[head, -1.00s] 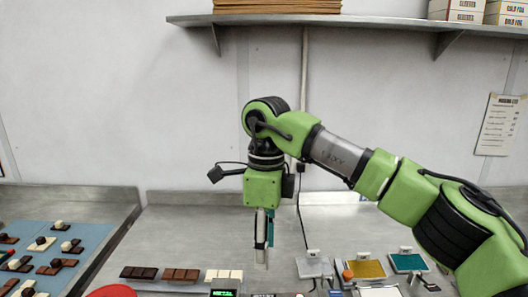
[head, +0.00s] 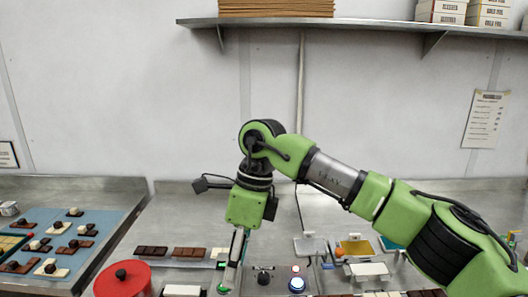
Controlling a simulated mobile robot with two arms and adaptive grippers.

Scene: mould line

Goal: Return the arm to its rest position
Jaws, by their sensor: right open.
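My right arm comes in from the right in the head view. Its green and black wrist hangs over the steel bench, and the right gripper (head: 233,272) points down at the front, above the bench items. Its jaws are open, seen nearly edge-on, and I see nothing held between them. The fingertips are close in the picture to a green spot at the bottom; whether they touch anything I cannot tell. My left gripper is not in view.
A red lidded pot (head: 122,283) stands left of the gripper. Chocolate bars (head: 187,252) lie behind it. A black-knobbed device (head: 263,277) and coloured pads (head: 356,248) are to the right. A blue mat (head: 75,225) holds chocolates. A shelf (head: 350,23) runs above.

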